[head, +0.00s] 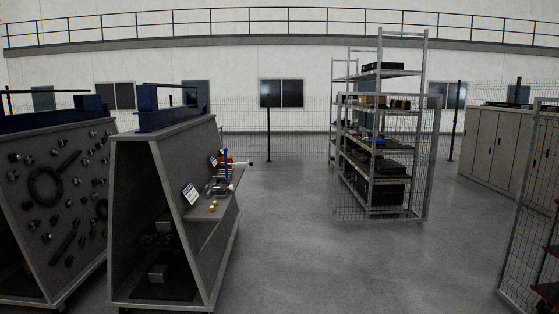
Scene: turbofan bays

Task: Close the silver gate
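A silver-framed wire mesh panel (433,150) stands upright at the shelving rack, right of centre and some distance away. A second silver-framed mesh panel (522,215) stands nearer, cut off by the right edge. Either could be the silver gate; I cannot tell which, nor whether it is open. No latch or handle can be made out. Neither of my grippers is in view.
A silver rack (383,73) with loaded shelves stands behind the farther panel. Slanted grey tool stands (172,215) fill the left. Beige cabinets (492,145) line the right. A mesh fence (295,135) runs behind. The grey floor (330,265) between is clear.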

